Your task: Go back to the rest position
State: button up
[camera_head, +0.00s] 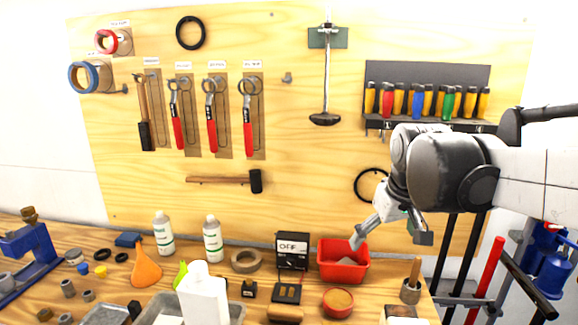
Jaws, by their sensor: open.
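My gripper (390,239) hangs from my arm at the right side of the view. Its two fingers are spread wide, with nothing seen between them. The left fingertip is at or in front of the back part of a red bin (343,274) on the workbench; I cannot tell whether it touches. The bin holds something pale, partly visible. The right fingertip is in front of the lower pegboard.
The wooden bench (262,300) is crowded: a black OFF box (292,250), a tape roll (246,261), white bottles (163,234), an orange funnel (145,266) and a blue vise (30,257). Tools hang on the pegboard (300,150); a screwdriver rack (426,75) is behind my arm.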

jog(key=s+f+m+t+b, duration=0.1)
jog(key=s+f, duration=0.4)
jog(key=s, duration=0.4)
jog(key=s+f+m+t+b, duration=0.1)
jog(key=s+f, duration=0.3)
jog(key=s, duration=0.5)
jog(key=shift+f+m+t, duration=0.4)
